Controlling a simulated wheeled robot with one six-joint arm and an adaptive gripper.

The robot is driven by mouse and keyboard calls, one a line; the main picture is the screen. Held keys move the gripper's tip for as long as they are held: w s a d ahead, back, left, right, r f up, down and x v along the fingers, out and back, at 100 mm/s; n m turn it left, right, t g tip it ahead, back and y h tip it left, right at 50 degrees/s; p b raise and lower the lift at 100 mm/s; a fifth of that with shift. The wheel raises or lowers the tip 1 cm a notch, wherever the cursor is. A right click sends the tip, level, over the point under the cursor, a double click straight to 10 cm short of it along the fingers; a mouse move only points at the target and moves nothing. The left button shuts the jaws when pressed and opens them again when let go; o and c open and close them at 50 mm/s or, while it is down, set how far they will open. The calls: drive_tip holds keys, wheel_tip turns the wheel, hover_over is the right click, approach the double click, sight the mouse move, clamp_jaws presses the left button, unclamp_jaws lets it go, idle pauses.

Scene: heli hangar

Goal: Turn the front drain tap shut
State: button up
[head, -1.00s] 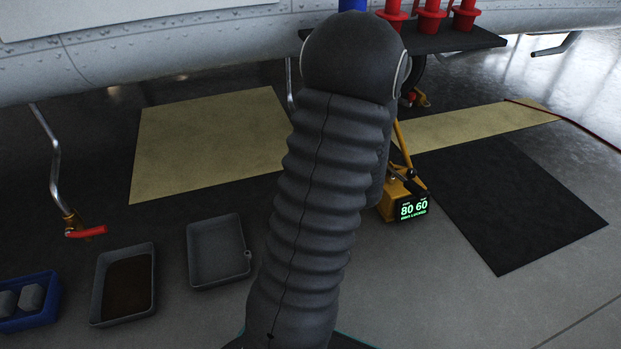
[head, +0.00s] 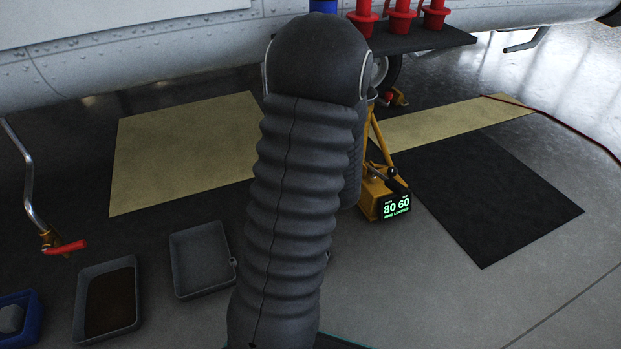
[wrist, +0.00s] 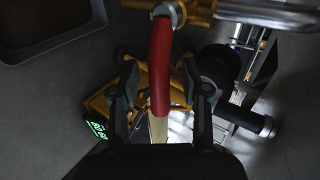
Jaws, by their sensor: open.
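In the wrist view a tap's red lever (wrist: 160,65) runs down the picture from a brass tap body (wrist: 175,12) on a metal pipe (wrist: 270,12). My gripper (wrist: 164,90) is open, with one finger on each side of the lever's lower part. A gap shows on both sides, and I see no grip on it. In the head view my arm hides the gripper and this tap. Another tap with a red lever (head: 65,248) hangs from a bent pipe at the left. A further brass and red fitting (head: 397,97) shows at the back. I cannot tell which is front.
A yellow stand with a lit display (head: 397,206) stands right of my arm; its display also shows in the wrist view (wrist: 97,130). Grey trays (head: 200,262) (head: 78,312) and a blue bin (head: 30,325) lie left. A shelf (head: 425,40) holds red plugs. The right floor is open.

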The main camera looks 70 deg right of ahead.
drive_tip(key=v, duration=1.2)
idle(0.4)
